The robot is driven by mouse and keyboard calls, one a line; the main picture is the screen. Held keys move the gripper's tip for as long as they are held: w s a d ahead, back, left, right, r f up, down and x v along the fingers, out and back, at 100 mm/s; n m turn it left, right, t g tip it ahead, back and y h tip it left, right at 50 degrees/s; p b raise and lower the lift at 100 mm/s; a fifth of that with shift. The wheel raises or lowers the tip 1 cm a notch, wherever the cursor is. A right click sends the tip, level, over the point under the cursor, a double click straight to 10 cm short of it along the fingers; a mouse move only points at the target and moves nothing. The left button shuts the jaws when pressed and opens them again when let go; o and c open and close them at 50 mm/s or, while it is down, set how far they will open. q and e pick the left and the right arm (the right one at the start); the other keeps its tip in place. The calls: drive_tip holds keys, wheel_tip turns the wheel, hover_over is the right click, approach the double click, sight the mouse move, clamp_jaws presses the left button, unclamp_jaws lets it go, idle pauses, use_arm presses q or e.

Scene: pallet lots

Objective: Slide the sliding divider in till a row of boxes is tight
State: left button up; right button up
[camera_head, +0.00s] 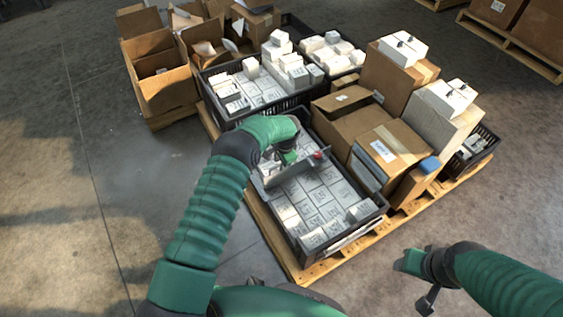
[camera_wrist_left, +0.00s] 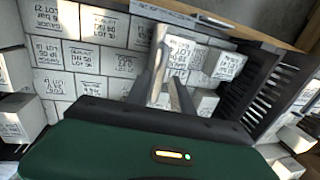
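The open black crate (camera_head: 343,243) at the middle of the pallet holds rows of white labelled boxes (camera_head: 318,201). A thin grey divider (camera_head: 297,174) stands across it, with boxes on both sides. A small red part shows near its right end. My left gripper (camera_head: 287,158) is down at the divider's far side, close to its top edge; whether it touches is unclear.
The crate's slatted wall shows in the left wrist view (camera_wrist_left: 262,88). Another black crate with white boxes (camera_head: 265,88) stands behind. Cardboard boxes (camera_head: 389,148) stand close on the right. Open cartons (camera_head: 160,75) stand at the back left. The floor at left is clear.

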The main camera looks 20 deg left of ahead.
use_arm(q)
drive_tip(key=shift+d+r, duration=0.1)
drive_tip(key=shift+w+r, duration=0.1)
drive_tip(key=shift+r, duration=0.05)
drive_tip(key=d+r+p, duration=0.1)
drive_tip(key=r+p, duration=0.1)
drive_tip(key=r, duration=0.3)
drive_tip(key=s+r+p, duration=0.1)
drive_tip(key=r+p, duration=0.2)
drive_tip(key=r, duration=0.2)
drive_tip(key=s+d+r+p, duration=0.1)
drive_tip(key=r+p, duration=0.1)
drive_tip(key=r, duration=0.4)
drive_tip(key=shift+d, duration=0.3)
